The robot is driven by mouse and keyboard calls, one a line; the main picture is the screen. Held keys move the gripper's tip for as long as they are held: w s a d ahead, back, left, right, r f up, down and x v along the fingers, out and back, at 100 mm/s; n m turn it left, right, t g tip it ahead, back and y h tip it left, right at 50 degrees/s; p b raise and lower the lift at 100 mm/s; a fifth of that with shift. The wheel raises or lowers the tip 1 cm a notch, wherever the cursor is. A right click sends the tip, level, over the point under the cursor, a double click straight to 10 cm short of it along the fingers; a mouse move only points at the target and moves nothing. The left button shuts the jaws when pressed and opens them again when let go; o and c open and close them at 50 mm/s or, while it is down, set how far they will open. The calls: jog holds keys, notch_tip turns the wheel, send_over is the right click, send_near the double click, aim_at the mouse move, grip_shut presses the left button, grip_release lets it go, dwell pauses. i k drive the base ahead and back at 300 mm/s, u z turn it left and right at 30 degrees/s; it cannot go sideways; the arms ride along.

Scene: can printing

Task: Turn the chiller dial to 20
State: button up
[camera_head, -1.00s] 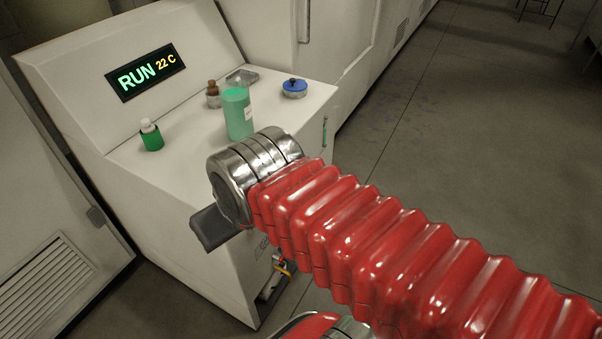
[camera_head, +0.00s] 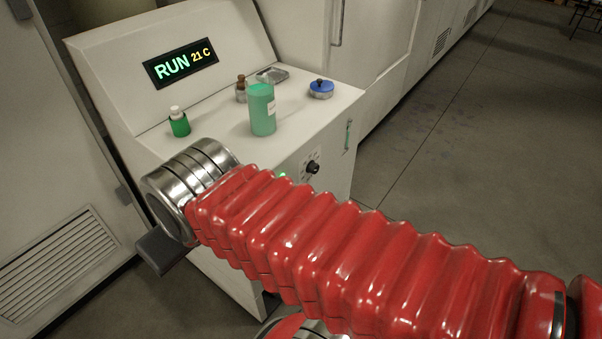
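The white chiller cabinet (camera_head: 110,75) stands in front of me with a black display (camera_head: 181,63) that reads RUN 21 C. A small black dial (camera_head: 312,167) with pale markings sits on its front face, just above my red arm. A green light (camera_head: 282,175) shows to its left, partly behind the arm. My arm reaches left across the front of the cabinet to a metal wrist. Only a dark grey part of my gripper (camera_head: 160,250) shows beyond it, left of and apart from the dial. Both fingertips cannot be made out.
On the cabinet top are a green bottle with a white cap (camera_head: 179,122), a tall green container (camera_head: 262,110), a brown-capped jar (camera_head: 241,88), a clear dish (camera_head: 272,75) and a blue-lidded tin (camera_head: 321,88). A vented panel (camera_head: 55,260) stands left. Open floor (camera_head: 480,150) lies right.

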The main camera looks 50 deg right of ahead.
aim_at(312, 167)
jog(key=u, duration=0.95)
jog(key=k, duration=1.4)
jog(key=z, duration=1)
jog(key=i, duration=0.8)
